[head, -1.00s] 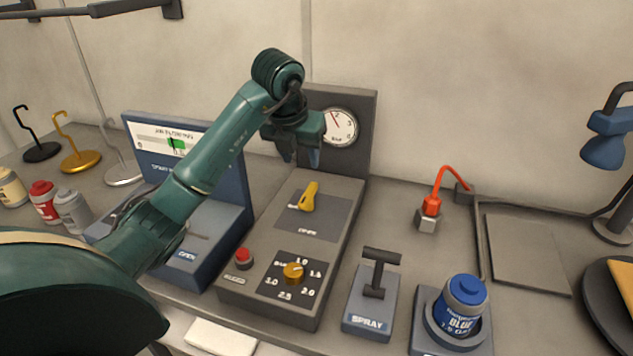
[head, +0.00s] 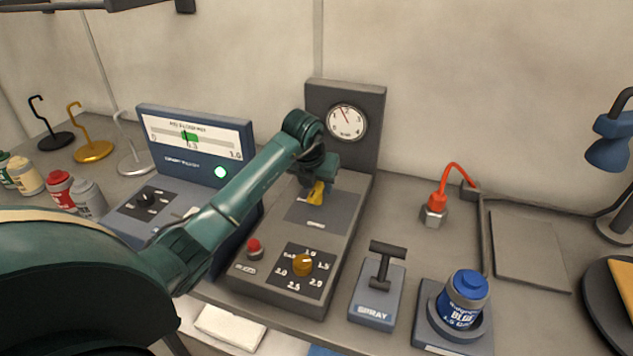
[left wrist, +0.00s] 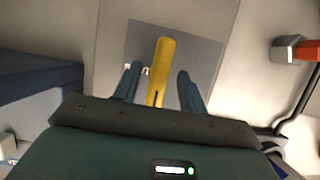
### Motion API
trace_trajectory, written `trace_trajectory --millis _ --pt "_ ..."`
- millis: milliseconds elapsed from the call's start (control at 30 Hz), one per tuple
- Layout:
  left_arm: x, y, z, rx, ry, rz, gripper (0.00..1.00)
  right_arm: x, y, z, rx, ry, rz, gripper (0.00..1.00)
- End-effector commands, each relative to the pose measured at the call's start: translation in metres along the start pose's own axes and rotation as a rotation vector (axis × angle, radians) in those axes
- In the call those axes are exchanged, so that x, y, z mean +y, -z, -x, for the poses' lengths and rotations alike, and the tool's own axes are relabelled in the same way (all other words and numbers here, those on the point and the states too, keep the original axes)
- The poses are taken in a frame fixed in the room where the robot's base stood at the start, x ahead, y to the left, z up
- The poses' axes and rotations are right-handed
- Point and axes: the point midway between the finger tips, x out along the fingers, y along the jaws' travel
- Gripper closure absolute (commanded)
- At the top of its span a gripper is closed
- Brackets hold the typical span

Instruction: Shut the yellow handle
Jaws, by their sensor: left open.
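The yellow handle (head: 316,193) sits on a dark plate (head: 327,215) on top of the grey console, partly hidden by my left gripper in the head view. In the left wrist view the yellow handle (left wrist: 162,62) lies lengthwise between the two fingers, with a visible gap to each. My left gripper (left wrist: 158,85) is open around it. In the head view my left gripper (head: 318,184) is low over the plate, its fingers mostly hidden. My right gripper is not in view.
The grey console (head: 270,288) also carries an orange knob (head: 302,265), a red button (head: 254,246) and an upright gauge (head: 346,121). A blue panel (head: 190,166) stands left of it. A spray lever (head: 384,262) and a blue can (head: 464,299) stand right.

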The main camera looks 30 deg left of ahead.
Motion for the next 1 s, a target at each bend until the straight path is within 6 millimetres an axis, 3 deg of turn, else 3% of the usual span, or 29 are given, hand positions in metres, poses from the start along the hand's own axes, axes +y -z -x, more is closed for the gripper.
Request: trace_trajectory --millis 133,633,1000 --pt "0.0000 0.0000 0.0001 0.000 0.000 0.000 0.60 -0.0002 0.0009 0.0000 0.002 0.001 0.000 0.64" --pt "0.0001 -0.0003 0.0006 0.000 0.000 0.001 1.00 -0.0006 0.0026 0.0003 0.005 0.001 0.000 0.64" --pt "0.0015 -0.0005 0.0002 -0.002 0.020 -0.049 1.00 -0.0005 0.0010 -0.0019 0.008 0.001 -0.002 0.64"
